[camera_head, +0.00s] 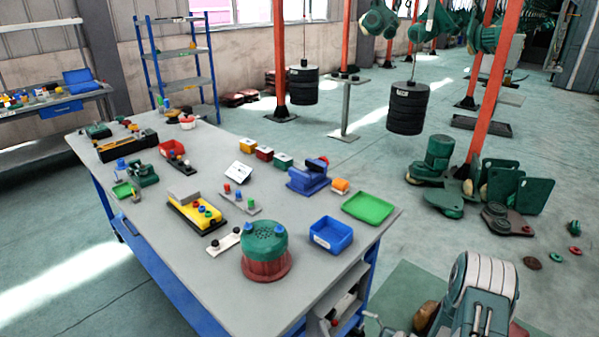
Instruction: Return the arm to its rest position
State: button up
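I cannot make out my gripper or its fingertips anywhere in the head view, so whether it is open, shut or holding something does not show. A grey, ribbed mechanism (485,287) with metal levers rises at the bottom right edge and is cut off by the frame. I cannot tell from this view whether it is part of my arm or a machine on the floor.
A long grey workbench (190,258) with a blue frame carries a green-and-red round housing (266,250), a blue bin (331,235), a green tray (368,207) and a blue vise (308,176). Hoist parts (436,158) lie on the right floor. Black weights (407,108) hang near orange posts.

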jog(key=s+a+r+n+g+h, duration=0.1)
jog(key=s+a+r+n+g, duration=0.25)
jog(key=r, duration=0.35)
jog(key=s+a+r+n+g+h, duration=0.1)
jog(key=s+a+r+n+g, duration=0.2)
jog(key=r, duration=0.4)
jog(key=s+a+r+n+g+h, duration=0.15)
jog(key=r+n+g, duration=0.25)
jog(key=r, duration=0.4)
jog(key=s+d+r+n+t+h, duration=0.2)
jog(key=s+r+n+t+h, duration=0.1)
jog(key=s+r+h, duration=0.2)
jog(key=s+d+r+n+t+h, duration=0.2)
jog(key=s+r+h, duration=0.4)
jog(key=s+r, duration=0.3)
jog(key=shift+s+d+r+n+t, duration=0.15)
jog(key=shift+s+d+n+t, duration=0.25)
jog(key=shift+s+t, duration=0.4)
jog(key=shift+a, duration=0.1)
